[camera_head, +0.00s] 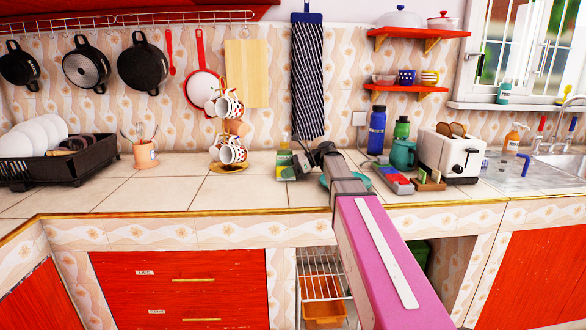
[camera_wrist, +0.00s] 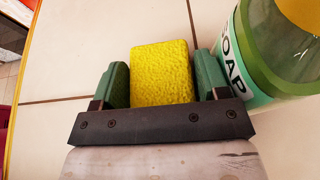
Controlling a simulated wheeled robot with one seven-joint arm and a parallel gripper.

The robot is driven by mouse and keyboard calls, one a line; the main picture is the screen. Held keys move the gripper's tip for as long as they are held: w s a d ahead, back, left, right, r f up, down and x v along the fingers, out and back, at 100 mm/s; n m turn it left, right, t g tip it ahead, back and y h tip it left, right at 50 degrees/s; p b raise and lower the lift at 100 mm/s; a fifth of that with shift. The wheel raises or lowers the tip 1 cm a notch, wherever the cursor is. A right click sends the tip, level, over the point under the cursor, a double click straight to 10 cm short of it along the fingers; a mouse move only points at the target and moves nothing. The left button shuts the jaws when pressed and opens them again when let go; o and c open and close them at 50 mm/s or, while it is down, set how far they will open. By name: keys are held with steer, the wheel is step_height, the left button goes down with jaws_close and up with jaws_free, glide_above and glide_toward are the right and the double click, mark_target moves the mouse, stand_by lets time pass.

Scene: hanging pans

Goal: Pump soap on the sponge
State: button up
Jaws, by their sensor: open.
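My gripper (camera_wrist: 162,80) points down over the tiled counter, its two green-padded fingers apart. A yellow sponge (camera_wrist: 162,72) lies between the fingers, close to both pads; I cannot tell whether they touch it. A soap bottle (camera_wrist: 265,60) with a green and white label reading "SOAP" stands just right of the right finger. In the head view my gripper (camera_head: 308,158) is over the counter, beside the green-labelled bottle (camera_head: 285,163). The sponge cannot be made out there, and the bottle's top is out of the wrist view.
A mug tree (camera_head: 230,155) stands left of the bottle. Blue and green flasks (camera_head: 377,130), a teal kettle (camera_head: 403,154) and a toaster (camera_head: 448,154) stand to the right. An orange dispenser (camera_head: 515,138) is by the sink. Bare counter (camera_head: 190,190) lies at left.

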steer(key=shift+a, duration=0.1)
steer(key=c, duration=0.5)
steer(key=shift+c, duration=0.2)
steer(key=shift+s, duration=0.15)
